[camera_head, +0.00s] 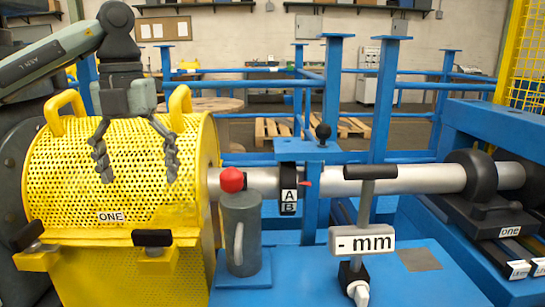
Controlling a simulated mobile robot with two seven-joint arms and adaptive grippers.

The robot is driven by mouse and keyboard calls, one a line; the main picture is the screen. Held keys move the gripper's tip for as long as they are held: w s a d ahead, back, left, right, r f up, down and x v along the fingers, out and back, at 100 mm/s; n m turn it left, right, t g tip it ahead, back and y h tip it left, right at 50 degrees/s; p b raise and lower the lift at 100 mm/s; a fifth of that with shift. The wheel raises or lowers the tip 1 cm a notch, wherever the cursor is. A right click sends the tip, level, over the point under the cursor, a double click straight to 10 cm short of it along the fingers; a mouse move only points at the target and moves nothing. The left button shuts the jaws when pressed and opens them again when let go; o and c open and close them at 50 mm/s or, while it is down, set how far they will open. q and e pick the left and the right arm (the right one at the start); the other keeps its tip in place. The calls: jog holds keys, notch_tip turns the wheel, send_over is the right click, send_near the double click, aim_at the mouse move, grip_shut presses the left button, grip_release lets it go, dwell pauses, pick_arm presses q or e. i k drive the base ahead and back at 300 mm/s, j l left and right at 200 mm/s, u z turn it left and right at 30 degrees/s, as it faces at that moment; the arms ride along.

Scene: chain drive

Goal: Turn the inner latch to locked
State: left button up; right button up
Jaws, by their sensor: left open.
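A yellow perforated guard (120,195) marked ONE stands at the left, with two yellow loop handles on top. Two black-knobbed latches sit along its lower front edge. The inner latch, nearer the middle of the picture, is the right one (152,239), its black bar lying crosswise. The outer latch (30,236) at the left has its black knob turned at a slant. My left gripper (137,177) hangs in front of the guard, above the inner latch, with its two fingers spread apart and nothing between them. My right gripper is not in view.
A grey post with a red knob (232,180) stands right of the guard. A silver shaft (400,179) runs right to a black bearing (472,178). A T-handled stand with an mm sign (362,242) rises from the blue table (300,285). Blue posts and rails stand behind.

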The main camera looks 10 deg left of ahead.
aim_at(26, 240)
jog(key=k, duration=1)
